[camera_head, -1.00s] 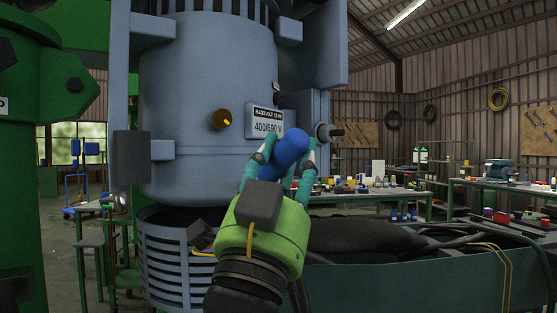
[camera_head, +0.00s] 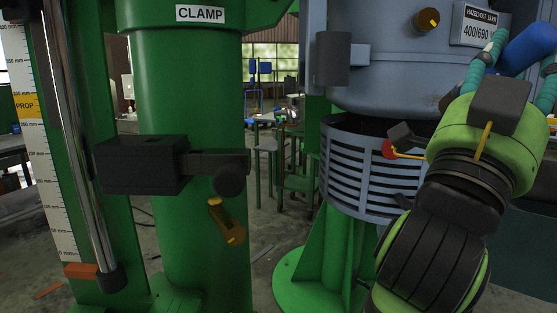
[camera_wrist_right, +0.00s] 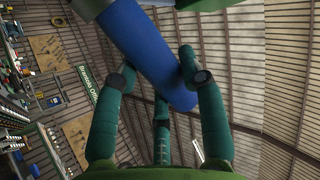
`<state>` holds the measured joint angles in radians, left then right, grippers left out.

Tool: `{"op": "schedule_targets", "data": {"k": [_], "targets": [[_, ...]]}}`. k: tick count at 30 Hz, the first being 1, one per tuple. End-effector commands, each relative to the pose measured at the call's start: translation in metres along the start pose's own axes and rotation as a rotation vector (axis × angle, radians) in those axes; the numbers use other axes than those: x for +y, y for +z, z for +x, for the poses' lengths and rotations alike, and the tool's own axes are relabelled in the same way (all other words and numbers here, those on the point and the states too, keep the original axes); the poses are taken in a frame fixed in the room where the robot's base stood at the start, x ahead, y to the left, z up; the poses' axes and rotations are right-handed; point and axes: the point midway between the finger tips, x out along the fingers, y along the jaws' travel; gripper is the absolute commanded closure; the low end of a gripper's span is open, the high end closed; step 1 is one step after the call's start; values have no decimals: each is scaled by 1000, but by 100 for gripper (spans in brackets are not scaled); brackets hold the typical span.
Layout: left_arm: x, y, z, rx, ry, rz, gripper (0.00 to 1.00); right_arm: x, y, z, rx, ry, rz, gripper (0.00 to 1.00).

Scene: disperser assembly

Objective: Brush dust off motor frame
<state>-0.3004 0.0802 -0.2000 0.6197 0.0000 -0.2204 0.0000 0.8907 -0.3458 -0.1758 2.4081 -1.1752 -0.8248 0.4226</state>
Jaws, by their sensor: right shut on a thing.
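The blue-grey motor frame (camera_head: 385,75) stands at the upper right of the head view, cut off by the top edge. A slatted ring (camera_head: 347,170) sits below it. My right gripper (camera_head: 523,62) is in front of the motor's right side. Its teal fingers are shut on a blue cylindrical handle (camera_head: 533,46), probably the brush. The handle also shows between the fingers (camera_wrist_right: 160,78) in the right wrist view (camera_wrist_right: 150,55). Its bristles cannot be made out, and whether it touches the frame cannot be told. No dust can be made out. My left gripper is not in view.
A green column (camera_head: 190,85) labelled CLAMP stands left of the motor, with a black clamp block (camera_head: 140,165) and a brass-coloured knob (camera_head: 226,222). A measuring scale (camera_head: 45,130) is at the far left.

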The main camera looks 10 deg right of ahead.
Motion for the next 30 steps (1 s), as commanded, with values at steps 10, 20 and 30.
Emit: {"op": "schedule_targets", "data": {"k": [10, 20, 30], "targets": [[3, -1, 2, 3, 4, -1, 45, -19, 46, 25, 0, 0, -5, 92], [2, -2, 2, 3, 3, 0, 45, -27, 66, 36, 2, 0, -1, 92], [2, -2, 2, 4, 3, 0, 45, -26, 66, 36, 2, 1, 1, 92]]}}
